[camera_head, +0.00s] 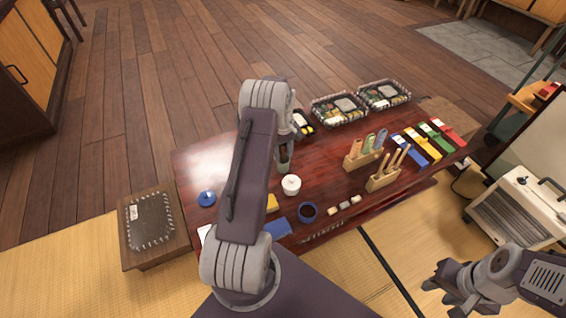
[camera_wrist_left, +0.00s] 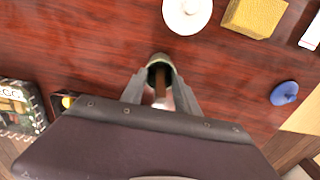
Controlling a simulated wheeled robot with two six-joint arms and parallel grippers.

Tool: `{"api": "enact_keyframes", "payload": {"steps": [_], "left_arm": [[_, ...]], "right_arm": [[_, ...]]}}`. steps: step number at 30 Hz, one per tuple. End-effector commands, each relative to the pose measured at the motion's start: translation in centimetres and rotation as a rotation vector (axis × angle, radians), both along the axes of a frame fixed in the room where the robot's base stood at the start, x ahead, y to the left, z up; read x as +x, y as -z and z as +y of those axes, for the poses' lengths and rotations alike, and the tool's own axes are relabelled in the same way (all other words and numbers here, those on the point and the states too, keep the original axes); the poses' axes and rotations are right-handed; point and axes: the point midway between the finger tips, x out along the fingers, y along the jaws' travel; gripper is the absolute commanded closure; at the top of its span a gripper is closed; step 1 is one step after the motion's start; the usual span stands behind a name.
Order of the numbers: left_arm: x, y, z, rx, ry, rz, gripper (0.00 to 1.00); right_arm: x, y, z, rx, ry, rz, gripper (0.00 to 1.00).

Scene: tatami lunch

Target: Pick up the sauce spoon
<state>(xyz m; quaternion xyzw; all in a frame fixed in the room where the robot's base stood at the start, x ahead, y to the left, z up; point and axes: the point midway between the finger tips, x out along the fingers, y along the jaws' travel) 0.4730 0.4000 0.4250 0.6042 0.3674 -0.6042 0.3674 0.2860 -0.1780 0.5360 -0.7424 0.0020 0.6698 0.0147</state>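A brown stick-like handle (camera_wrist_left: 160,88), which looks like the sauce spoon, stands in a small grey-green cup (camera_wrist_left: 159,62) in the left wrist view; its lower part is hidden in the cup. The cup also shows in the head view (camera_head: 284,166), below my left gripper. My left gripper (camera_wrist_left: 160,80) points down at the cup, with one finger on each side of the handle. A gap seems to show between fingers and handle. My right gripper (camera_head: 440,290) is open and empty at the lower right, away from the table.
A white lidded pot (camera_head: 291,185) stands close to the cup, with a yellow block (camera_head: 272,203) nearby. Wooden holders (camera_head: 384,181) with sticks stand to the right. Bento boxes (camera_head: 338,109) line the far edge. A blue lid-like object (camera_head: 206,198) lies at the left.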

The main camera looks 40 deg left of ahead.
Motion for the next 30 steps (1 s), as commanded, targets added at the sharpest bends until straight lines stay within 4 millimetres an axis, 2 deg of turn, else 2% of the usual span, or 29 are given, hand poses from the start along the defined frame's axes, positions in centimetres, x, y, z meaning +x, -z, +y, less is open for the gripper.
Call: {"api": "enact_keyframes", "payload": {"steps": [2,3,6,16,19,24,30], "left_arm": [[0.0,-0.1,0.0,0.000,0.000,0.000,0.66],[0.0,-0.1,0.0,0.000,0.000,0.000,0.77],[0.0,-0.1,0.0,0.000,0.000,0.000,1.00],[0.0,-0.6,0.0,0.000,0.000,0.000,1.00],[0.0,-2.5,0.0,0.000,0.000,-0.001,1.00],[0.1,-7.0,0.0,0.001,0.000,-0.003,1.00],[0.0,-9.9,0.0,0.000,0.000,0.000,1.00]], "right_arm": [[0.0,-0.1,0.0,0.000,0.000,0.000,0.64],[0.0,-0.1,0.0,0.000,0.000,0.000,0.64],[0.0,-0.1,0.0,0.000,0.000,0.000,0.64],[0.0,-0.4,0.0,0.000,0.000,0.000,0.64],[0.0,-1.7,0.0,0.000,0.000,0.000,0.64],[0.0,-4.1,0.0,0.000,0.000,0.000,0.64],[0.0,-5.4,0.0,0.000,0.000,0.000,0.64]]}}
